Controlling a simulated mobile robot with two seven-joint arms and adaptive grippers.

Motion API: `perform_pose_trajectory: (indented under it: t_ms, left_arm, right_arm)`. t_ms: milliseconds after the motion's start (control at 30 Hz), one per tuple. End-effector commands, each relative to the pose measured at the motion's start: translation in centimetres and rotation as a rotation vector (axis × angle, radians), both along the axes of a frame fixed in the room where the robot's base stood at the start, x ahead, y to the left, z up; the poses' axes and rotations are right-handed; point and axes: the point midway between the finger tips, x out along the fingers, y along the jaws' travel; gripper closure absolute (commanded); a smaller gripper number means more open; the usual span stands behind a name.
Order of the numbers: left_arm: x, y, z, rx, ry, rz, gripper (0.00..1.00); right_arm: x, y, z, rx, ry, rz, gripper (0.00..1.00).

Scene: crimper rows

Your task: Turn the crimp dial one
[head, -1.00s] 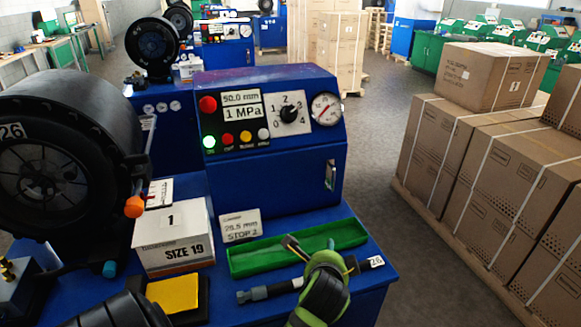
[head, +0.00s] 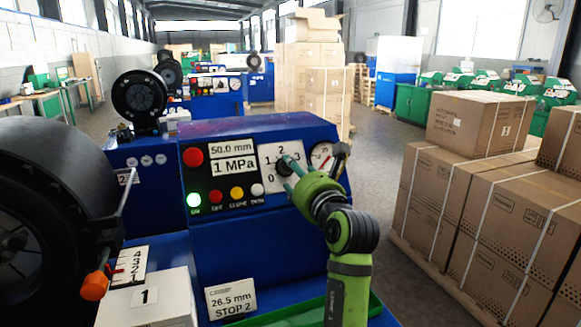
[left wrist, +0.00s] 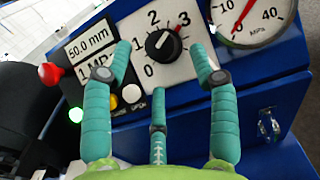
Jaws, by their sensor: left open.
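The crimp dial is a black knob on a white plate numbered from 0; it shows in the head view (head: 284,167) and in the left wrist view (left wrist: 163,45). Its white mark points up and right in the left wrist view, between 2 and 3. My left gripper (head: 300,170) is at the panel in the head view. In the left wrist view its teal fingers (left wrist: 167,65) are open, spread either side of the knob, with a third finger below. I see no contact with the knob. The fingers partly hide the dial in the head view. My right gripper is not in view.
A display (head: 232,157) reads 50.0 mm and 1 MPa. A red button (head: 193,157) and several small lights lie left of the dial. A pressure gauge (left wrist: 252,14) is close on the right. A white card (head: 231,300) reads 26.5 mm, STOP 2. Cartons (head: 470,190) stand right.

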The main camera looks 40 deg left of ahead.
Motion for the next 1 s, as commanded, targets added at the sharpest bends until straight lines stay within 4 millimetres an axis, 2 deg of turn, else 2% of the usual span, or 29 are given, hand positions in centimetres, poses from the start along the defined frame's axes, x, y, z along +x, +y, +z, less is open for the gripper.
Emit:
perform_pose_trajectory:
  t_ms: [100,300,600,667,700,733,767,1000]
  left_arm:
    - [0.8,1.8,0.2,0.000,0.001,0.002,0.41]
    - [1.8,3.4,0.1,-0.001,-0.003,-0.001,0.41]
    - [1.9,3.7,0.0,-0.002,-0.002,-0.001,0.41]
    - [1.9,3.7,0.0,-0.002,-0.002,-0.001,0.61]
    - [1.9,3.7,0.0,-0.003,-0.003,-0.001,0.77]
    - [1.9,3.7,0.0,-0.002,-0.004,-0.002,0.89]
    - [1.9,3.6,0.0,-0.002,-0.004,-0.002,0.93]
    - [2.0,3.6,0.3,0.002,-0.009,-0.004,0.93]
  right_arm:
    - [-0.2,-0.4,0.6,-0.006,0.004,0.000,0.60]
    - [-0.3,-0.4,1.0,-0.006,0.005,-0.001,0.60]
    - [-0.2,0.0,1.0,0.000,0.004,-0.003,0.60]
    - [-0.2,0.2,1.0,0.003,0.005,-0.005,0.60]
    - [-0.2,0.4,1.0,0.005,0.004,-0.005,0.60]
    - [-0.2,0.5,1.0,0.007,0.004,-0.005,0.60]
    - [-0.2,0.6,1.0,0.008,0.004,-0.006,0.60]
    - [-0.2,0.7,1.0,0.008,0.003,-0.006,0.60]
